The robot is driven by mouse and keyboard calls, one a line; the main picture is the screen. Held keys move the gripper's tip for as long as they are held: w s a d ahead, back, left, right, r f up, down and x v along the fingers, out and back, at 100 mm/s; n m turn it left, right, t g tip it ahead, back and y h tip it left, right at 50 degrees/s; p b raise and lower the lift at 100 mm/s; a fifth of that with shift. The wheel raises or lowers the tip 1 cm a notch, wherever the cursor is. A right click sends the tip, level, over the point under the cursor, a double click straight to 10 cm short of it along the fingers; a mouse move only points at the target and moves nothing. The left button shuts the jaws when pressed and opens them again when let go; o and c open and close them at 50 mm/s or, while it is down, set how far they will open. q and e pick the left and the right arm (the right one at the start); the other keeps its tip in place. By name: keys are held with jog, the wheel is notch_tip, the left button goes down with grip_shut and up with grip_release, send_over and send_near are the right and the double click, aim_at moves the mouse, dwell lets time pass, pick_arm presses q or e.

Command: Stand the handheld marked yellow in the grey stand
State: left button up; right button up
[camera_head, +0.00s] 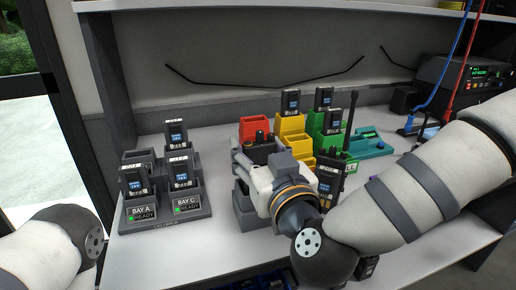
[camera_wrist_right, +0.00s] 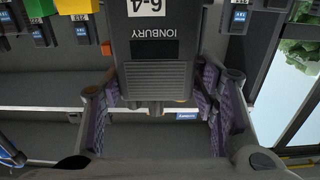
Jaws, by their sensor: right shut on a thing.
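My right gripper (camera_head: 262,163) is shut on a dark handheld (camera_wrist_right: 156,70), gripped between its two fingers (camera_wrist_right: 160,92) in the wrist view. This handheld reads IONBURY and 6-4 there; no yellow mark shows on its visible face. In the head view only a dark part of it (camera_head: 262,146) shows behind the gripper. A grey block (camera_head: 247,217), perhaps the grey stand, is partly hidden below the gripper. I cannot tell whether the handheld touches it. My left gripper is out of view; only part of the left arm shows.
A dark charger (camera_head: 165,226) with several handhelds stands at left. Red (camera_head: 254,124), yellow (camera_head: 291,124), green (camera_head: 330,143) and teal (camera_head: 371,146) holders stand behind. A handheld with a tall antenna (camera_head: 329,178) is close right of the gripper. The table's left front is clear.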

jog(key=shift+f, duration=0.15)
jog(key=o, duration=1.8)
jog(key=shift+f, duration=0.1)
jog(key=v, duration=0.7)
jog(key=shift+s+d, duration=0.1)
jog(key=shift+s, duration=0.15)
